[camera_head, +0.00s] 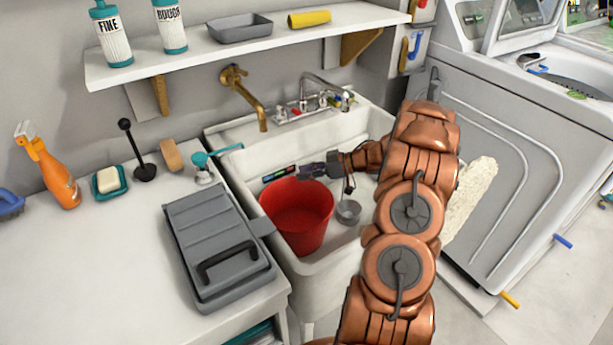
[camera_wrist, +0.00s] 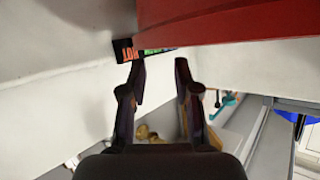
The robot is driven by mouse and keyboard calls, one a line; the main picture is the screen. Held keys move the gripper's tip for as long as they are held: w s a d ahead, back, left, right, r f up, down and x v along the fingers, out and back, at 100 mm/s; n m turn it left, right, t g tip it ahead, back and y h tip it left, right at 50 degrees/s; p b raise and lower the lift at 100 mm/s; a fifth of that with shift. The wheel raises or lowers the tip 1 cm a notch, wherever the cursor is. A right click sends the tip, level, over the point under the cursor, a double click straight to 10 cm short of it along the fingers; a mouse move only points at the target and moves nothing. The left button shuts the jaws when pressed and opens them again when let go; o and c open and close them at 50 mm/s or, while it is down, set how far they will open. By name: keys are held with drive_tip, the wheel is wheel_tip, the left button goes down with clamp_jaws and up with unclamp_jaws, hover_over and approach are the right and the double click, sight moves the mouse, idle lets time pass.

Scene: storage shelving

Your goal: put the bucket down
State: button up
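The red bucket (camera_head: 297,217) is upright inside the left part of the white sink (camera_head: 345,262). Its base is hidden, so I cannot tell how it rests on the basin floor. My gripper (camera_head: 312,170) is at the bucket's back right rim in the head view. In the wrist view my gripper (camera_wrist: 160,62) has its two fingers apart with a clear gap and nothing visible between them. The bucket (camera_wrist: 230,22) fills the top of the wrist view, just beyond the fingertips.
A small grey cup (camera_head: 348,211) is in the sink right of the bucket. A brass faucet (camera_head: 247,95) and a chrome tap (camera_head: 322,88) stand behind. A washing machine (camera_head: 530,170) stands at right.

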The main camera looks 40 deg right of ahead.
drive_tip(key=v, duration=1.1)
drive_tip(key=shift+s+d+p, duration=0.2)
drive_tip(key=shift+d+p, duration=0.1)
drive_tip(key=shift+p, duration=0.05)
drive_tip(key=shift+r, duration=0.1)
